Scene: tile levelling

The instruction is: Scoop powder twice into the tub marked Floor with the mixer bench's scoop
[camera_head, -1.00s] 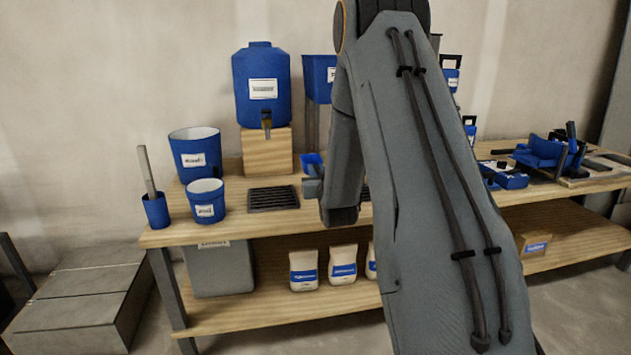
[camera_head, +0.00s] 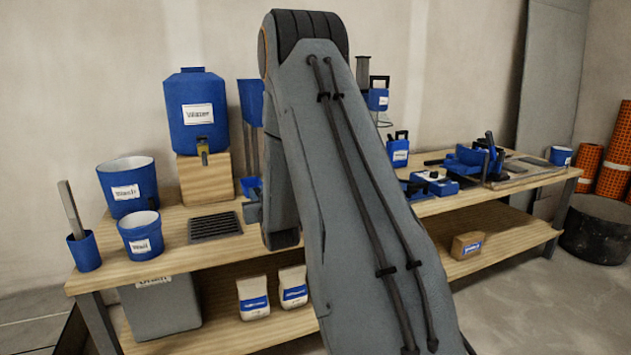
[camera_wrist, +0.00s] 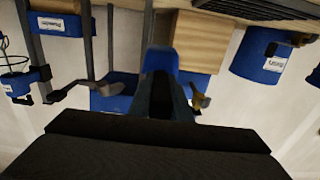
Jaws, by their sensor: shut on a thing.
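My gripper (camera_head: 256,208) is above the bench beside the drain grate, partly behind my own arm. It is shut on the scoop (camera_head: 250,185), whose small blue end shows at its left. In the wrist view, which looks upside down, the blue scoop (camera_wrist: 160,62) stands up between the dark jaws (camera_wrist: 160,95). What the scoop contains cannot be seen. A blue hopper (camera_head: 250,103) on a stand is behind, partly hidden by my arm. A small blue tub (camera_head: 561,155) stands at the far right end; its label is too small to read. No label legibly says Floor.
The bench (camera_head: 180,250) holds a water tank (camera_head: 196,120) on a wooden block (camera_head: 205,178), a Wash bucket (camera_head: 128,185), a tub seemingly marked Wall (camera_head: 140,236) and a tool cup (camera_head: 84,252). Blue tools (camera_head: 432,182) crowd the right half. My arm hides the middle.

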